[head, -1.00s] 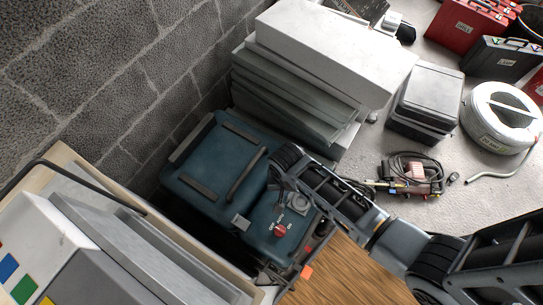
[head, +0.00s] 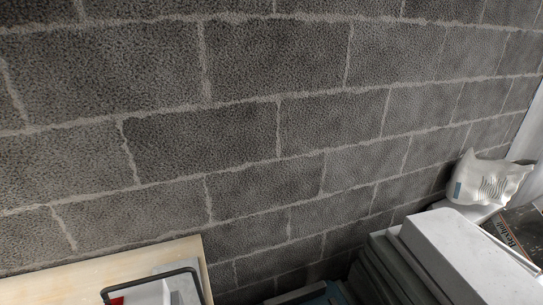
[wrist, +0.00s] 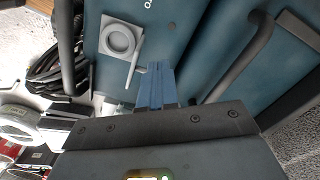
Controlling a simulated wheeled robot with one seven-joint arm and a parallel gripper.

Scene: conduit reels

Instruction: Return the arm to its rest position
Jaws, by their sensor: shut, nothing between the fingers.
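My gripper (wrist: 156,82) shows in the wrist view with its two fingers pressed together and nothing between them. It is in front of the teal machine (wrist: 185,25), whose dark bar handle (wrist: 243,55) runs to the right of the fingers. A grey square plate with a round ring (wrist: 118,40) sits on the machine left of the fingertips. I cannot tell whether the fingers touch the machine. My arm and gripper are not in the head view, where only a sliver of the teal machine (head: 318,297) shows at the bottom edge.
A block wall (head: 240,140) fills most of the head view. A wooden-edged bench (head: 130,270) is at bottom left. A white box (head: 460,250) on grey panels and a white bag (head: 490,180) are at right. Dark coiled cable (wrist: 42,62) lies left in the wrist view.

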